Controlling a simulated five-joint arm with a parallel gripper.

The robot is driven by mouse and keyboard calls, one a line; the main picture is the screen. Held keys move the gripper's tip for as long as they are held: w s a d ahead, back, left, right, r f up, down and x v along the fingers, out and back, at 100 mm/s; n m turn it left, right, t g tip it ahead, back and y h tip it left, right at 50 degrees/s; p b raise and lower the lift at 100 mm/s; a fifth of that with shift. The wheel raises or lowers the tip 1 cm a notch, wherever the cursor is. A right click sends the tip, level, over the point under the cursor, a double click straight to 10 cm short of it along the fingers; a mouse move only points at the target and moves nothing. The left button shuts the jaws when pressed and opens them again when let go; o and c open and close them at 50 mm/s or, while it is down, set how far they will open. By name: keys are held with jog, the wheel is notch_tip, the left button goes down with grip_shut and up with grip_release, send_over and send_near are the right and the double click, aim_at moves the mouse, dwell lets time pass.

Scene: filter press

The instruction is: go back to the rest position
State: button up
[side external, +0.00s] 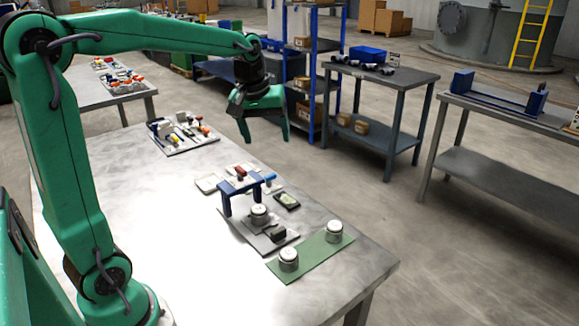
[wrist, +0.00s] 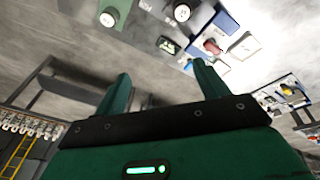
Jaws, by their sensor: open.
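My green gripper (side external: 266,138) hangs in the air above the far part of the steel table (side external: 130,190), its fingers spread and pointing down. It is higher than the blue press frame (side external: 228,199) and apart from everything on the table. In the wrist view my gripper (wrist: 161,70) has a wide gap with nothing held between the fingers. A silver lidded pot (side external: 259,217) stands at the press frame on a grey plate (side external: 263,244). Two similar pots (side external: 288,261) (side external: 334,233) stand upright on a green mat (side external: 311,257).
A small dark device (side external: 286,201) and pale trays (side external: 207,185) lie near the press frame. A tray of small parts (side external: 185,137) is at the table's far end. Beyond the table stand a blue shelf rack (side external: 312,46) and a side table (side external: 400,75). The air around my gripper is clear.

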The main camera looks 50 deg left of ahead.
jog(key=s+d+f+m+t, duration=0.1)
jog(key=s+d+m, duration=0.3)
jog(key=s, duration=0.5)
jog(key=s+d+f+m+t, duration=0.1)
jog(key=s+d+m, duration=0.3)
jog(key=s, duration=0.4)
jog(key=shift+s+d+f+m+t+h, duration=0.3)
jog(key=shift+s+d, duration=0.1)
jog(key=shift+d, duration=0.2)
jog(key=shift+r, duration=0.1)
dwell(0.8)
